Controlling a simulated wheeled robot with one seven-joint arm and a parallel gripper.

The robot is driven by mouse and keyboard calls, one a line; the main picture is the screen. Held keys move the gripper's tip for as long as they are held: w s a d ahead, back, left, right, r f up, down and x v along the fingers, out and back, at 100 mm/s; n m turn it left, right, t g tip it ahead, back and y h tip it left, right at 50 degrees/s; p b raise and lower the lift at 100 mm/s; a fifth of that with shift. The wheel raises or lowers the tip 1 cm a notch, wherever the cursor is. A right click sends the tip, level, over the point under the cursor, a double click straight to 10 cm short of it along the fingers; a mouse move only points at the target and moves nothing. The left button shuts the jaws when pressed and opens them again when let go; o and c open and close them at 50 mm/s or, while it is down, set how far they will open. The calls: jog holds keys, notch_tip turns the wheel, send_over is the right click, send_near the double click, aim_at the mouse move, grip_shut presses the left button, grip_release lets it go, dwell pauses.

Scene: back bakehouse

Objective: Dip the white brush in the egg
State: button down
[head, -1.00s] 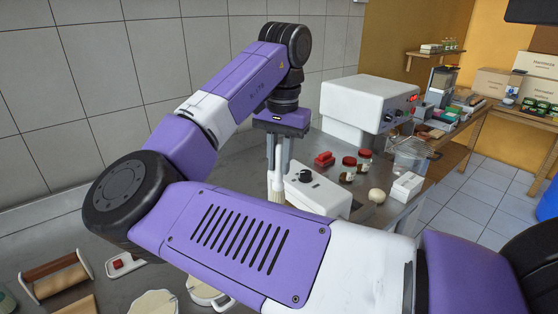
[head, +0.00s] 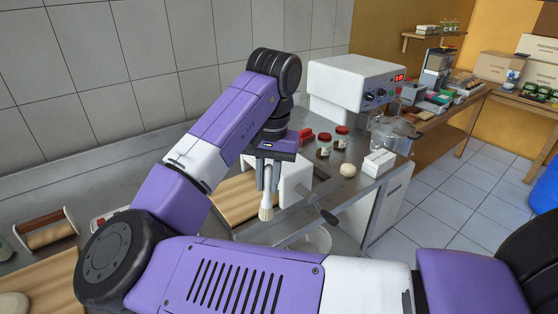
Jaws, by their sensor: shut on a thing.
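My gripper (head: 269,186) is shut on the white brush (head: 266,212), which hangs upright with its pale bristles pointing down. The brush is in front of the wooden board and a white machine, and the bristles look clear of anything below. No bowl of egg can be made out. A round cream-coloured thing (head: 347,170) lies on the steel surface to the right; whether it is an egg I cannot tell. My forearm hides much of the near worktop.
Red-lidded jars (head: 323,145) and a small white box (head: 379,162) stand to the right. A white machine with a red display (head: 358,88) is behind them. A metal bar with a dark knob (head: 326,216) crosses right of the brush, above a pale round container (head: 318,238).

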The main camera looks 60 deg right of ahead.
jog(key=w+a+f+n, duration=0.2)
jog(key=a+f+n, duration=0.5)
jog(key=a+f, duration=0.6)
jog(key=w+a+f+n+y, duration=0.1)
jog(key=w+a+f+n, duration=0.1)
jog(key=a+f+n, duration=0.5)
jog(key=a+f, duration=0.5)
jog(key=f, duration=0.5)
jog(key=shift+w+a+f, duration=0.3)
jog(key=shift+a+f, duration=0.05)
jog(key=shift+a, duration=0.05)
jog(key=shift+s+a, duration=0.1)
